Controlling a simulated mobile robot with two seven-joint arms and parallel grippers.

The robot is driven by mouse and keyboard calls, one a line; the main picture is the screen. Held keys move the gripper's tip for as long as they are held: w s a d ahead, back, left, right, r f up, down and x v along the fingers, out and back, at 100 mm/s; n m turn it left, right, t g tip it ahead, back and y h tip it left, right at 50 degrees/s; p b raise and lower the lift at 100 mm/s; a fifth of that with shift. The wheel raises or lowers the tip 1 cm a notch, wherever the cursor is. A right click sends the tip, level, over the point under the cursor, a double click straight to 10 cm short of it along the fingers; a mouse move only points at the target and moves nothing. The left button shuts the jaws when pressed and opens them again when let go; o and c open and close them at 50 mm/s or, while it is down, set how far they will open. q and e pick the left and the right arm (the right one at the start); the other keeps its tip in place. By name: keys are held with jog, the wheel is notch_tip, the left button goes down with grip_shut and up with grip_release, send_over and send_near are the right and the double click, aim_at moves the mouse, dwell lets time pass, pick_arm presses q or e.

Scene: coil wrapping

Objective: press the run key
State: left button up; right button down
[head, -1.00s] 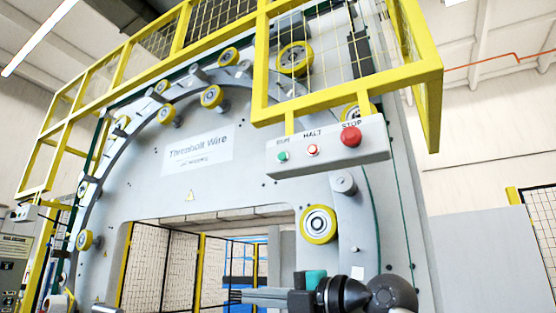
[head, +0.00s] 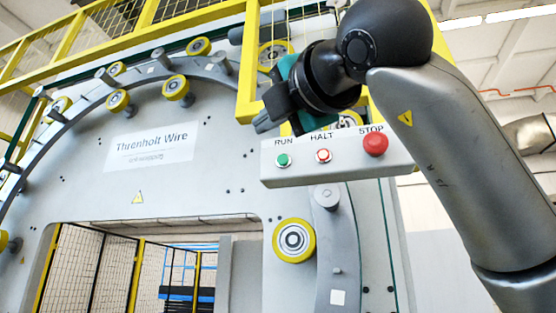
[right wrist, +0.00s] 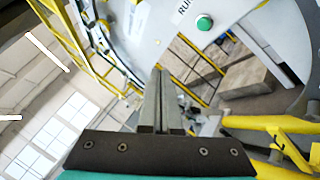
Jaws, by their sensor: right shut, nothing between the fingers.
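The run key is a green round button (head: 283,160) under the word RUN, at the left end of a pale control box (head: 340,171). It also shows in the right wrist view (right wrist: 204,22), above and right of my fingertips. My right gripper (head: 262,122) is shut and empty. In the head view it shows above and slightly left of the green button, apart from it in the picture. In the right wrist view its closed fingers (right wrist: 160,72) point up the picture. My left gripper is not in view.
A small red-white HALT button (head: 323,156) and a large red STOP knob (head: 376,144) sit right of the run key on the same box. A yellow guard rail (head: 247,60) is behind my gripper. A yellow roller (head: 294,240) is below the box.

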aim_at(283, 160)
jog(key=shift+d, duration=0.1)
jog(key=shift+w+d+p, duration=0.45)
jog(key=shift+w+p, duration=0.25)
jog(key=shift+w, duration=0.7)
jog(key=shift+w+d+p, duration=0.45)
jog(key=shift+w+p, duration=0.25)
jog(key=shift+w, duration=0.7)
jog(key=shift+w+d+p, duration=0.45)
jog(key=shift+w+p, duration=0.25)
jog(key=shift+w, duration=0.7)
jog(key=shift+w, duration=0.1)
jog(key=shift+w+d, duration=0.1)
jog(key=shift+w, duration=0.2)
